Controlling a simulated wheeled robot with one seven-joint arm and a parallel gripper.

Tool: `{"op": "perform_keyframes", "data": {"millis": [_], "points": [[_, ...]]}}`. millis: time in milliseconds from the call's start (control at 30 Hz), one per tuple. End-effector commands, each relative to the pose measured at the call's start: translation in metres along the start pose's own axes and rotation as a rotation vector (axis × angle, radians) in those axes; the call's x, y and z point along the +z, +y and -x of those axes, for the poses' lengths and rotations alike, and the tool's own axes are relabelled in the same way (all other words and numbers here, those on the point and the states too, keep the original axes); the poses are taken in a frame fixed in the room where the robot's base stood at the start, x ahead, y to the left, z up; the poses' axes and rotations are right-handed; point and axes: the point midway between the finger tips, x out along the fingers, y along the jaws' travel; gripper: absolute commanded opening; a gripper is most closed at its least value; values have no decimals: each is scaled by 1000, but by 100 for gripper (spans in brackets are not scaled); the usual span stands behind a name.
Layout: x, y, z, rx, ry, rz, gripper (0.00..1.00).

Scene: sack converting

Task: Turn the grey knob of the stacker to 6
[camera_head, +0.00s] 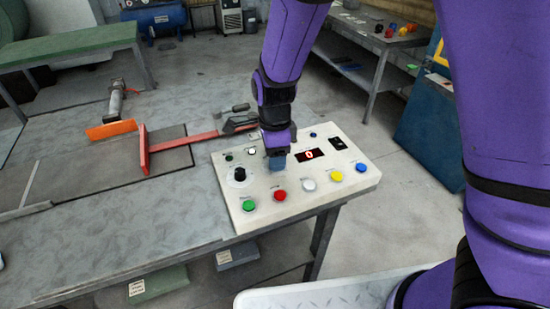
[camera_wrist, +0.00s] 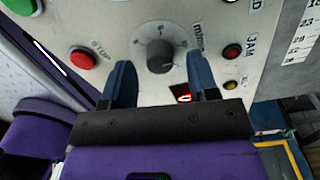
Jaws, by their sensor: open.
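The stacker's pale control panel (camera_head: 262,205) sits at the table's right end. In the wrist view the round dark grey knob (camera_wrist: 160,56) stands on the panel (camera_wrist: 125,18) in a ring of small marks, too small to read. My gripper (camera_wrist: 160,61) is open, with one blue finger on each side of the knob. Gaps show between fingers and knob; I cannot tell how deep the fingertips reach. In the head view my gripper (camera_head: 278,164) points down at the panel and hides the grey knob. I cannot make out the knob's setting.
A black knob (camera_head: 239,174), a red button (camera_head: 280,195), a white button (camera_head: 309,184) and a red-digit display (camera_head: 308,155) surround my gripper. The red STOP button (camera_wrist: 82,59) and red JAM light (camera_wrist: 232,52) flank the fingers. A red-handled tool (camera_head: 190,139) lies left.

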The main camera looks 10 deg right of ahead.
Motion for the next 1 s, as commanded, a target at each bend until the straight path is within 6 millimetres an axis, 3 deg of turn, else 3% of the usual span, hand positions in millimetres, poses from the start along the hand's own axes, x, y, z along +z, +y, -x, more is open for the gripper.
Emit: {"op": "perform_keyframes", "data": {"millis": [167,467,700,1000], "points": [[-1,0,-13,0,1,0,54],[0,0,-15,-1,0,0,54],[0,0,-14,-1,0,0,5],[0,0,-14,-1,1,26,5]]}}
